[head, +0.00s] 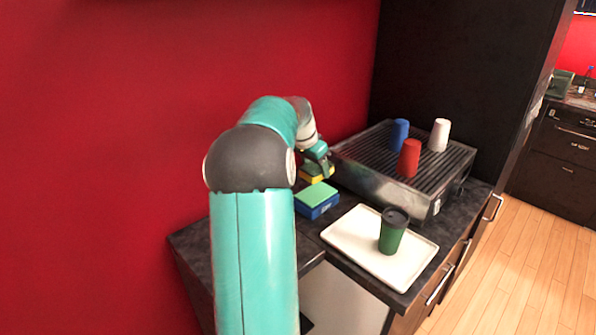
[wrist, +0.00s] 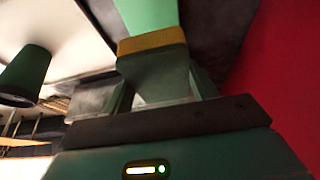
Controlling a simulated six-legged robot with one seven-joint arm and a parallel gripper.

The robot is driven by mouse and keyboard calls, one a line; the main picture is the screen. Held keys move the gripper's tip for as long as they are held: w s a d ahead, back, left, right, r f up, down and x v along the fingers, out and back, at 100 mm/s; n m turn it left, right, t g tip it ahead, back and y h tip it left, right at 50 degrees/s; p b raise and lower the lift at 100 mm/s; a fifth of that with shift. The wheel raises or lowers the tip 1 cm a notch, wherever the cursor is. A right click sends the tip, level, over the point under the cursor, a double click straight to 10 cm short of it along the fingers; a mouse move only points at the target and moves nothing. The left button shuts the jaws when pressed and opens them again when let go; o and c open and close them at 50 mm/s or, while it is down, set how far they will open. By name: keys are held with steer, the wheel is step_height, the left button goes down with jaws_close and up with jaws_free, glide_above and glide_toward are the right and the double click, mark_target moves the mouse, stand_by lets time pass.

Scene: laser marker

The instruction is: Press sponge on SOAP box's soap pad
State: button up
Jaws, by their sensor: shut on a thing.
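The SOAP box (head: 316,209) is a blue box with a light green soap pad (head: 317,194) on top, standing on the dark counter near the wall. My gripper (head: 317,163) is shut on the sponge (head: 319,179), which has a dark green upper part and a yellow underside. In the head view the sponge is just behind and above the pad, apart from it. In the wrist view the sponge (wrist: 153,68) sits between my fingers, its yellow face toward the light green pad (wrist: 148,14). Any gap there is hard to judge.
A white tray (head: 346,236) with a dark green lidded cup (head: 393,232) lies right of the box. A metal grated machine (head: 372,160) behind it carries a blue cup (head: 400,132), a red cup (head: 409,158) and a white cup (head: 439,135). A red wall (head: 180,110) is close on the left.

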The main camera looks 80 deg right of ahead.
mark_target(317, 193)
steer(key=shift+f, duration=3)
steer(key=shift+f, duration=1.2)
stand_by(0.5)
steer(key=shift+r, duration=3.6)
